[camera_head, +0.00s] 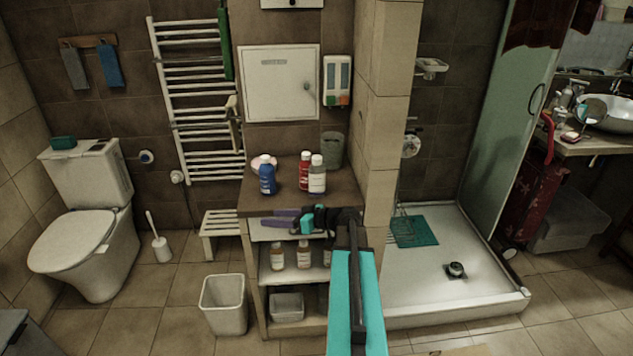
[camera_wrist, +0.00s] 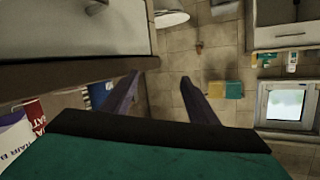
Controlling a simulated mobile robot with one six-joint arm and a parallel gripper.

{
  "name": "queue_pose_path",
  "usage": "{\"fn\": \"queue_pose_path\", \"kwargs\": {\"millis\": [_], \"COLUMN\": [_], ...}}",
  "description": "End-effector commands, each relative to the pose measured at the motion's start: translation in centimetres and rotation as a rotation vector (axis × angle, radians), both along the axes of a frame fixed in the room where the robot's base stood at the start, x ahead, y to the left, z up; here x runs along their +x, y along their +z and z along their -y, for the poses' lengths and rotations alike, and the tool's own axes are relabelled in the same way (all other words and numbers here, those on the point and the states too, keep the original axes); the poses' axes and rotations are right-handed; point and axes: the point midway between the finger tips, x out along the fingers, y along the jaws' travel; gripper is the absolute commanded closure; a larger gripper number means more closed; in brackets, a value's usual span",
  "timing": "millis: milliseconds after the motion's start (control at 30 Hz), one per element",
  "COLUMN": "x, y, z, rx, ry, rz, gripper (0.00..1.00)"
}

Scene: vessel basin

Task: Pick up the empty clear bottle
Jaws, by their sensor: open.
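My gripper (camera_head: 278,220) is at the cabinet's front edge in the head view, just below its top. In the wrist view its two purple fingers (camera_wrist: 160,82) stand apart with only floor tiles seen between them. Two small pale bottles, a left one (camera_head: 277,257) and a right one (camera_head: 303,255), stand upright on the middle shelf below the gripper. They look see-through with pale labels; I cannot tell whether either is empty. A third pale shape beside them is partly hidden by my arm. No shelf bottle is clear in the wrist view.
On the cabinet top (camera_head: 285,203) stand a blue bottle (camera_head: 267,178), a red bottle (camera_head: 305,172), a whitish bottle (camera_head: 317,178) and a grey-green cup (camera_head: 332,150). A waste bin (camera_head: 223,308) stands at the cabinet's left. A tiled pillar (camera_head: 378,150) is close on the right.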

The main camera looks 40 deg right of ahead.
Motion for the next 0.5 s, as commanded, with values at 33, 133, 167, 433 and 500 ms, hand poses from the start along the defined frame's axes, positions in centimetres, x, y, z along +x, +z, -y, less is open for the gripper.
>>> {"fn": "queue_pose_path", "kwargs": {"millis": [33,133,167,433,500], "x": [-0.4,-1.5,-2.0,-8.2,-9.7], "y": [1.8,5.0,5.9,10.4,11.2], "z": [2.3,5.9,7.0,15.8,17.5], "rx": [-0.024,-0.073,-0.086,-0.159,-0.172], "ry": [-0.027,-0.075,-0.091,-0.234,-0.264], "rz": [0.053,0.147,0.169,0.234,0.243], "gripper": [0.46,0.46,0.46,0.46,0.46]}}
